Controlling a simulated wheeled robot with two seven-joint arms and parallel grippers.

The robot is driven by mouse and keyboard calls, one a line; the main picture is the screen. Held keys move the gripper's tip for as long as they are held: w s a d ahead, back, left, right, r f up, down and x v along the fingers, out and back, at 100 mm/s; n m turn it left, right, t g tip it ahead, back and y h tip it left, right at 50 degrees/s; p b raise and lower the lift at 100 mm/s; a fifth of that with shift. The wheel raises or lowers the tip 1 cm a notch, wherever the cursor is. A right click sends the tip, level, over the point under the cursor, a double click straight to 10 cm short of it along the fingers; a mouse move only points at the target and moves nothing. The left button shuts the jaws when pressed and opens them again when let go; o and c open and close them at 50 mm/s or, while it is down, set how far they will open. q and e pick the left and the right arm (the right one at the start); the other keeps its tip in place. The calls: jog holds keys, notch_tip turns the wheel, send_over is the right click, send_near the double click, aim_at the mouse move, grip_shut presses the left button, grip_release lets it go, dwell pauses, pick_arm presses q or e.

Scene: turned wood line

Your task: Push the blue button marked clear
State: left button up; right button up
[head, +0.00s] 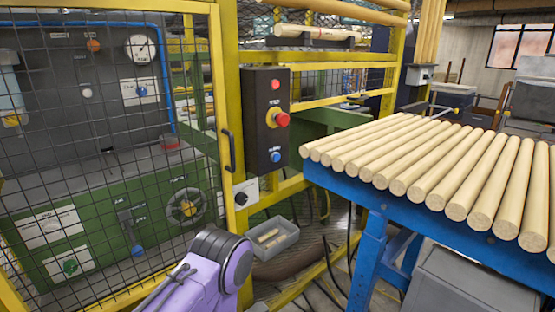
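A black control box (265,120) is mounted on the yellow fence post. It has a small red button at the top, a large red mushroom button (280,120) on a yellow collar in the middle, and a blue button (276,157) near the bottom. A small blue label sits just above the blue button; its text is too small to read. Nothing covers the blue button. A purple and grey link of one of my arms shows at the bottom centre, below and left of the box, apart from it. Neither gripper is in view.
A blue table (375,196) carrying a row of wooden rods (440,163) stands close to the box's right. Yellow mesh fencing (222,100) is on the left, with another blue button (142,91) behind it. A grey bin (272,238) lies below the box.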

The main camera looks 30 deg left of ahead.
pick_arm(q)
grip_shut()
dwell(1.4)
